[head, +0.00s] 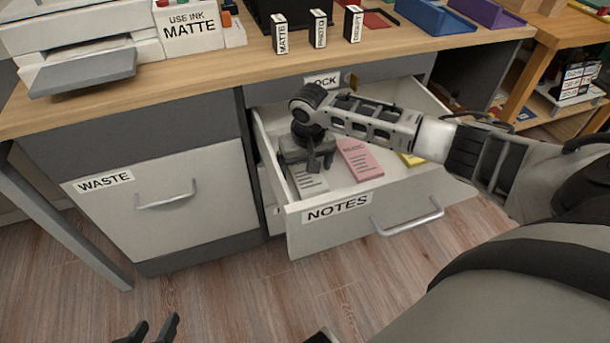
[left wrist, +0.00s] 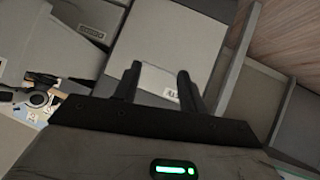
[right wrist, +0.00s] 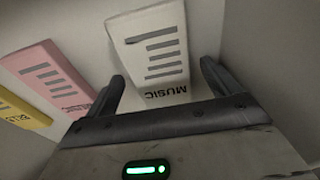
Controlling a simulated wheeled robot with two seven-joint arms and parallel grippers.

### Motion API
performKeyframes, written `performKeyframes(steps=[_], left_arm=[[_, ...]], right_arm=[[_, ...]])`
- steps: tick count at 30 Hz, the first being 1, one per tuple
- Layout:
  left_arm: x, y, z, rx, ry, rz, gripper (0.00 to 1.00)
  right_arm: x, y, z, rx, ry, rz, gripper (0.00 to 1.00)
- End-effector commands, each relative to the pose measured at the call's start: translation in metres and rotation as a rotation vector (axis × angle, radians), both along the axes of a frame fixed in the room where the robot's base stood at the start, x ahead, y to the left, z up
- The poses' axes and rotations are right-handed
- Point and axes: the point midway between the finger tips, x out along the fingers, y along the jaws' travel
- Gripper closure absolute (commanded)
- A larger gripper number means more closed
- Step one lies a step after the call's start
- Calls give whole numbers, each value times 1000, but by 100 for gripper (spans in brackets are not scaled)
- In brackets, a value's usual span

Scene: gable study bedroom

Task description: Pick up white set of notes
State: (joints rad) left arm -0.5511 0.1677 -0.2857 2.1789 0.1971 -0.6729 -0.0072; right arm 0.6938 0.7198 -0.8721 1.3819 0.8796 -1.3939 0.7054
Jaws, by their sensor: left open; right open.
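The white set of notes (head: 312,186) lies in the open drawer (head: 335,236) labelled NOTES, at its left end. In the right wrist view the white set (right wrist: 152,50) shows printed lines and the word MUSIC upside down. My right gripper (head: 314,165) reaches down into the drawer over it and hides part of it. In that view the open fingers (right wrist: 160,76) stand at either side of the set's near end; I cannot tell whether they touch it. My left gripper (head: 150,329) is open and empty, low in front of the cabinet; it also shows in the left wrist view (left wrist: 159,74).
A pink set (head: 359,159) and a yellow set (head: 411,159) lie right of the white one in the drawer. A closed WASTE drawer (head: 165,200) is on the left. The desk top (head: 200,88) above holds a printer (head: 85,45) and small labelled boxes (head: 318,30).

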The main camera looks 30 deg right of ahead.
Motion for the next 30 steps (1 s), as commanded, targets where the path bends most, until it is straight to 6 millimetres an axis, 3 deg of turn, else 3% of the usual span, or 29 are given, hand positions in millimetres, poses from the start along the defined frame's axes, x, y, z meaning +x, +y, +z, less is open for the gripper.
performKeyframes(steps=[5,10,22,29,30], left_arm=[[2,-2,11,-8,-26,-3,58],[0,-2,9,-7,-17,-3,58],[-4,-2,7,-4,-2,-5,58],[-8,4,6,23,50,-3,58],[-8,5,7,27,51,1,58]], right_arm=[[0,0,1,1,-1,1,14],[0,0,1,1,-1,0,61],[1,0,7,1,-2,0,62],[1,0,39,2,-4,-1,62],[-4,-7,45,0,-2,-2,62]])
